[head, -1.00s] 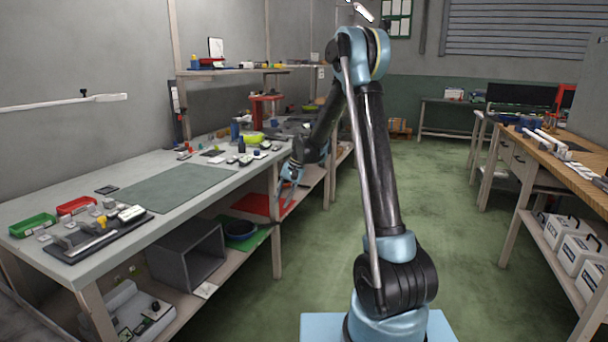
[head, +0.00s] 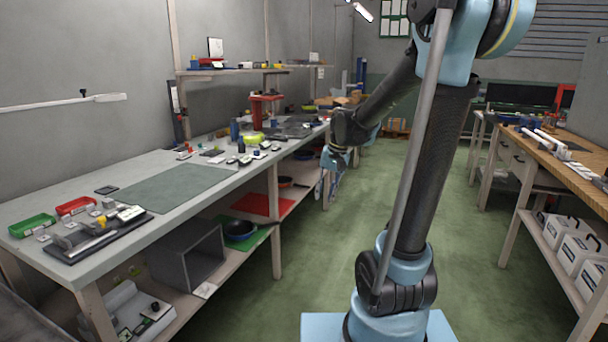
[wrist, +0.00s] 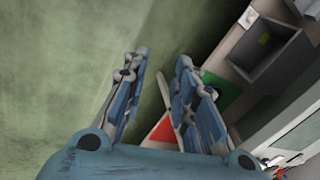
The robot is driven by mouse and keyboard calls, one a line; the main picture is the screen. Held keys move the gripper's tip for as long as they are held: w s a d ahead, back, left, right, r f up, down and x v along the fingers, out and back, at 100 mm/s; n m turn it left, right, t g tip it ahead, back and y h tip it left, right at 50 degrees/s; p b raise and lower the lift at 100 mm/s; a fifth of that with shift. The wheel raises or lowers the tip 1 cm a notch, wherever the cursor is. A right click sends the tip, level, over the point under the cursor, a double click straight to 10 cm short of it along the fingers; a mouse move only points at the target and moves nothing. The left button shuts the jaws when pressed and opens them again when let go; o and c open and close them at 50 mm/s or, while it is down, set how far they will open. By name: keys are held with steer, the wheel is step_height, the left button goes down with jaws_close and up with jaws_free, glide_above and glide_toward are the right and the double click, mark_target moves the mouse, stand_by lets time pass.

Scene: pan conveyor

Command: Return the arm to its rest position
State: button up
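My arm stands in the middle of the head view, bent at the elbow, with its forearm reaching down and left. My gripper (head: 331,182) hangs beside the right end of the long bench (head: 262,170), over the green floor. In the wrist view my gripper (wrist: 163,68) is open, its two blue fingers apart. Nothing is between the fingers; floor and part of the red mat (wrist: 160,133) show behind them. A dark pan (head: 241,229) sits on the green mat (head: 262,238) on the bench's lower shelf, apart from the gripper.
The red mat (head: 263,204) and a grey open box (head: 190,258) are also on the lower shelf. Bench legs and the shelf edge stand left of the gripper. A wooden table (head: 560,160) with white boxes below is at the right. The floor (head: 480,270) between is clear.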

steer(key=s+d+f, duration=0.2)
steer(key=s+d, duration=0.2)
steer(key=s, duration=0.3)
steer(key=s+d+f+n+t+h, duration=0.1)
steer(key=s+d+f, duration=0.2)
steer(key=s, duration=0.5)
steer(key=s+d+f+h, duration=0.1)
steer(key=s+d+f, duration=0.1)
steer(key=s+d, duration=0.2)
steer(key=shift+s+d+f, duration=0.2)
steer(key=shift+s+d, duration=0.2)
steer(key=shift+s, duration=1.45)
